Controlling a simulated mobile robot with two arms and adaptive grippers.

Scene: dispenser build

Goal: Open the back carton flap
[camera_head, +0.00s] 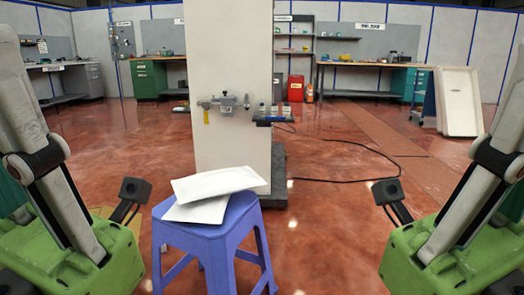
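I cannot make out an opened-up carton or a back flap for certain. Two flat white pieces lie on a blue stool (205,232) in front of me. The upper white piece (218,183) is tilted and overlaps the lower white piece (198,210). I cannot tell if they are parts of a carton. My two arms come in from the left and right edges, and no gripper fingers show on either one. Nothing of mine is seen touching the stool or the white pieces.
A tall pale panel (230,80) with a metal fitting (222,104) stands behind the stool on a dark base. A black cable (345,180) crosses the floor to its right. A white open-fronted panel (458,102) leans at the right. Workbenches line the back.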

